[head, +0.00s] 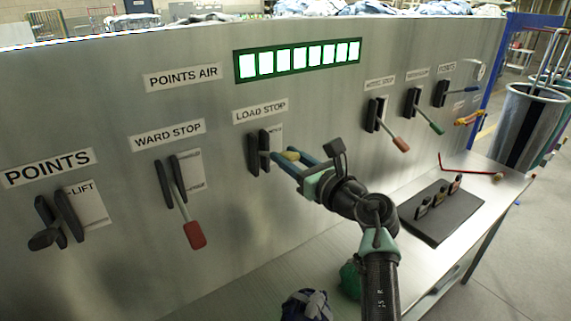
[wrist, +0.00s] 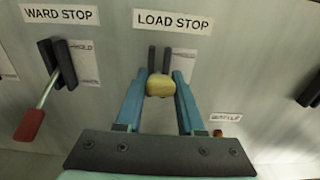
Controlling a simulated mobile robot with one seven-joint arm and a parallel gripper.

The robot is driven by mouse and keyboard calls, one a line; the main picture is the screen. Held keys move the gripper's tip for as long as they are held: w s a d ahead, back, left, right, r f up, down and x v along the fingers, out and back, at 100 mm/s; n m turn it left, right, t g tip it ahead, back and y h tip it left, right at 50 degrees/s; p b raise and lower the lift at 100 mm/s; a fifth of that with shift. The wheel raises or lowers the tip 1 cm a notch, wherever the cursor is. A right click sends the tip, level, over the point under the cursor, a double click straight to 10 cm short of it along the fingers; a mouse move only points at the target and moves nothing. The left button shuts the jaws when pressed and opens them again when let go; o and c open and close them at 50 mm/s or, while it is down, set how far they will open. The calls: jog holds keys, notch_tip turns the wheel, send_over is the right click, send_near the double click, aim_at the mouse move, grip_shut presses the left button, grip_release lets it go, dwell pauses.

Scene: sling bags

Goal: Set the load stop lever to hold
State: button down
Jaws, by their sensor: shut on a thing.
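The load stop lever has a yellow handle (wrist: 160,85) that points out from the panel, between two dark guide plates (wrist: 158,58) under the LOAD STOP label (wrist: 173,22). My gripper (wrist: 160,90) is shut on this yellow handle, with one blue finger on each side.
The ward stop lever with a red handle (head: 195,235) hangs down to the left. A black points lever (head: 45,238) is further left.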

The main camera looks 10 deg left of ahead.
jog(key=shift+w+a+r+p, duration=0.1)
jog(key=shift+w+r+p, duration=0.05)
jog(key=shift+r+p, duration=0.35)
jog(key=shift+g+h, duration=0.3)
jog(key=c, duration=0.5)
grip_release()
jog(key=shift+a, duration=0.1)
jog(key=b+v, duration=0.5)
jog(key=v, duration=0.8)
jog(key=shift+f, duration=0.1)
